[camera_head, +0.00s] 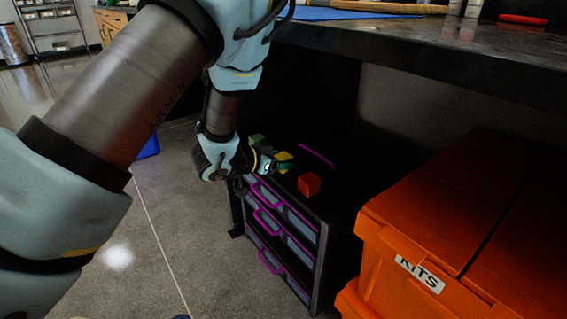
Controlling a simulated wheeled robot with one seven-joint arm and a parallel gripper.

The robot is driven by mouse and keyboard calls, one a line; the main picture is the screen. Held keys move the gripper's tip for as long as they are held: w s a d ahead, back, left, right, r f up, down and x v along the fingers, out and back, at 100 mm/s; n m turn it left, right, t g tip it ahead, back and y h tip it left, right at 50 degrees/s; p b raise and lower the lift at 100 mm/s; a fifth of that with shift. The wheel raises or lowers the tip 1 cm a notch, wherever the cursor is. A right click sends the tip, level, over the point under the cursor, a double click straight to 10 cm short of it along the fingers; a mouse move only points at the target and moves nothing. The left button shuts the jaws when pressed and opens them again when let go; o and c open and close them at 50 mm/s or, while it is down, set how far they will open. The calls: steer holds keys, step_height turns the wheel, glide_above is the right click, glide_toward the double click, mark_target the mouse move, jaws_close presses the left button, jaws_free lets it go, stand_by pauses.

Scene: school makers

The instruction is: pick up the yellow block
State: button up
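The yellow block (284,156) shows as a small patch on or just above the top of a black drawer cabinet (320,206). My gripper (277,163) is right at the yellow block, with its fingers around or beside it. The gripper is small and dark here, and part of the block is hidden behind it. I cannot tell whether the fingers are closed on the block or whether the block is raised. A red block (309,185) sits on the cabinet top to the right and nearer. A green block (257,140) shows partly behind my gripper.
The cabinet has purple-handled drawers, and a purple bar (317,157) shows at its far top edge. A dark worktop (440,50) overhangs to the upper right. Orange crates (390,238) labelled KITS stand close on the right. A blue bin (149,147) is on the floor behind my arm.

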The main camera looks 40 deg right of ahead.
jaws_close()
stand_by(0.3)
